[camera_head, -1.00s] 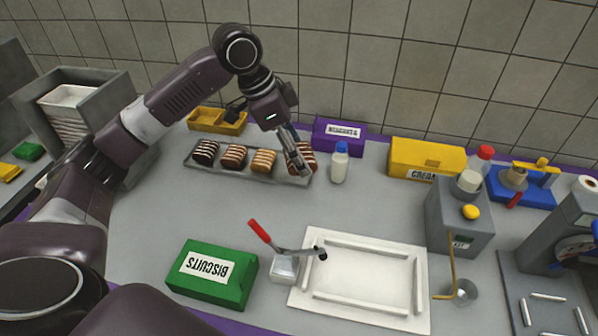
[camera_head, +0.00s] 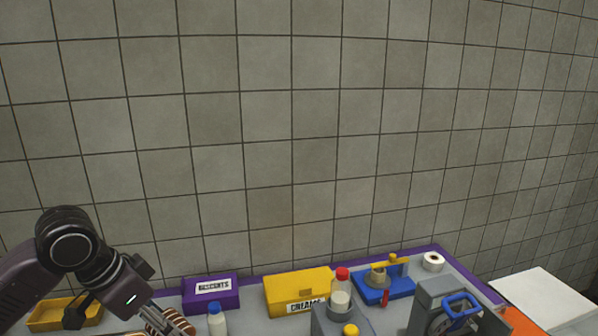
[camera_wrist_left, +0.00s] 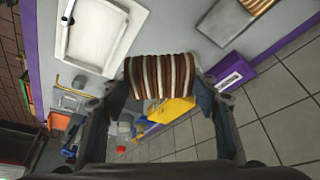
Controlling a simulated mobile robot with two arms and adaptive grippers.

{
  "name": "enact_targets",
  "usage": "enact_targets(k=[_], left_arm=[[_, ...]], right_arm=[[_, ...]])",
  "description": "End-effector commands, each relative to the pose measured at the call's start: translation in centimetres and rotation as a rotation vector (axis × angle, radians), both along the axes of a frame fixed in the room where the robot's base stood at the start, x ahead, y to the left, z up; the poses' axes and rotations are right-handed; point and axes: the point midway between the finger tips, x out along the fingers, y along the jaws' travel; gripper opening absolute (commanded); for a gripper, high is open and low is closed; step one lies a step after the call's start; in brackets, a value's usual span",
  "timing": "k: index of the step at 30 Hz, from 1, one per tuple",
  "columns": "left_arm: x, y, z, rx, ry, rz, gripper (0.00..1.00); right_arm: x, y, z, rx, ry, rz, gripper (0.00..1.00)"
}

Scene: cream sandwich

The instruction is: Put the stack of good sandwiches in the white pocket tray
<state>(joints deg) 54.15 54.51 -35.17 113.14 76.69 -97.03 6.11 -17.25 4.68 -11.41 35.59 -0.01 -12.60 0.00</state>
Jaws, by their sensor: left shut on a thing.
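My left gripper (camera_head: 178,322) is at the bottom edge of the head view, left of a blue-capped bottle. It is shut on a brown and cream striped sandwich stack (camera_head: 157,320), cut off by the picture edge. In the left wrist view, the striped stack (camera_wrist_left: 161,75) sits between the two fingers of the left gripper (camera_wrist_left: 160,98), and the grey sandwich tray (camera_wrist_left: 225,20) is apart from it. A white tray with a raised rim (camera_wrist_left: 122,38) lies at upper left there; I cannot tell if it is the pocket tray. My right gripper is not in view.
A purple biscuits box (camera_head: 211,294), the bottle (camera_head: 217,322) and a yellow cream box (camera_head: 298,291) stand near the gripper. Grey and blue machines (camera_head: 450,310) stand farther right. A white flat surface (camera_head: 545,298) is at far right. A tiled wall is behind.

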Motion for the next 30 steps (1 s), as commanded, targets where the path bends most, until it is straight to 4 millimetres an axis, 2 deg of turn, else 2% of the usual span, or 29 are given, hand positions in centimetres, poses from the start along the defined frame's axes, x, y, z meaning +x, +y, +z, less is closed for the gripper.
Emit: enact_targets(k=[1, 6, 15, 21, 27, 30], left_arm=[[-0.5, -0.5, -1.0, 0.001, -0.001, 0.038, 0.26], [-2.2, -2.1, -3.3, 0.002, -0.003, 0.225, 0.26], [-5.0, -4.5, -6.2, 0.0, -0.005, 0.548, 0.26], [-6.0, -5.2, -6.8, -0.001, -0.003, 0.659, 0.26], [-6.1, -5.3, -6.7, 0.002, -0.009, 0.681, 0.26], [-6.1, -5.2, -6.8, 0.001, -0.005, 0.683, 0.26]], right_arm=[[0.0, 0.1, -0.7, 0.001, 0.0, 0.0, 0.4], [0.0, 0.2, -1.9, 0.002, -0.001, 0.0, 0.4], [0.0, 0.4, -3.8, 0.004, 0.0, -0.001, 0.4], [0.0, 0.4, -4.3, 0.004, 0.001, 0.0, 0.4], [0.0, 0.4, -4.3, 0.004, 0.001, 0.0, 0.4], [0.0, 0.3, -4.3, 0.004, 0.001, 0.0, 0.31]])
